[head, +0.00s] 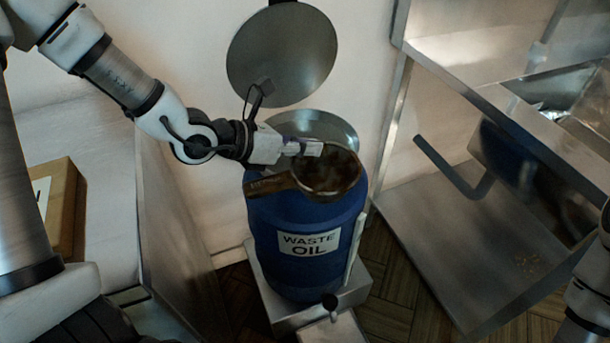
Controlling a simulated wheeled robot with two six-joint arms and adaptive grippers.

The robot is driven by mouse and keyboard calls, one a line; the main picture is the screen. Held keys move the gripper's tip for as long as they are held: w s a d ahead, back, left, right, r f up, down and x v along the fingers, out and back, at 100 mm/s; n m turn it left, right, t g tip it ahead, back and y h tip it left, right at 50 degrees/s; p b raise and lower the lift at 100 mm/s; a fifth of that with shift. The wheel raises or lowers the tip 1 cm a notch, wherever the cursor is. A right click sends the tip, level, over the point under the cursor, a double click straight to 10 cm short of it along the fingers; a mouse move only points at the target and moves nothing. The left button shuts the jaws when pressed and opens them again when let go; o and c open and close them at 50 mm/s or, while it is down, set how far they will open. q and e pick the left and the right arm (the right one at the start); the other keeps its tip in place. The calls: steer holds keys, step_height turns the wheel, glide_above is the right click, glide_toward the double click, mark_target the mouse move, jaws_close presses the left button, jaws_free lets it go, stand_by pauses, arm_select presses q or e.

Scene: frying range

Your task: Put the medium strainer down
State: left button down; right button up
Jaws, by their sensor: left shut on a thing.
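The medium strainer, which I take to be the brown round bowl (327,177) with a short broad handle toward the left, is over the top of the blue waste oil drum (295,260). Its inside looks dark and stained. My left gripper (308,149) comes in from the left, shut, with its fingertips at the strainer's far-left rim. The exact contact is hard to see. I cannot tell whether the strainer touches the drum's top or hangs just above it. My right gripper is out of view; only part of that arm shows at the lower right.
A round metal disc (336,126) stands behind the strainer. A larger disc (282,58) hangs on the wall above. The drum stands on a metal base (350,287). A steel bench with a lower shelf (475,250) is at right, and a wooden box (66,212) at left.

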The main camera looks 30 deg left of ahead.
arm_select(q)
steer(key=shift+a+f, duration=0.15)
steer(key=shift+f, duration=0.25)
steer(key=w+a+p, duration=0.1)
steer(key=w+a, duration=0.2)
steer(key=w, duration=0.1)
steer(key=w+a+p, duration=0.1)
steer(key=w+a, duration=0.2)
steer(key=w, duration=0.1)
steer(key=w+a+p, duration=0.2)
steer(key=w+a, duration=0.1)
steer(key=w, duration=0.1)
steer(key=shift+f, duration=0.4)
steer(key=shift+w+a+f, duration=0.15)
steer(key=shift+f, duration=0.85)
steer(key=shift+w+a+f, duration=0.1)
steer(key=shift+w+f, duration=0.05)
steer(key=shift+f, duration=0.8)
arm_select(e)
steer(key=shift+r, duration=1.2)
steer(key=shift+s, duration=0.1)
arm_select(q)
steer(key=c, duration=1.7)
jaws_free()
steer(key=shift+f+b, duration=0.1)
steer(key=shift+b, duration=0.25)
steer(key=o, duration=0.4)
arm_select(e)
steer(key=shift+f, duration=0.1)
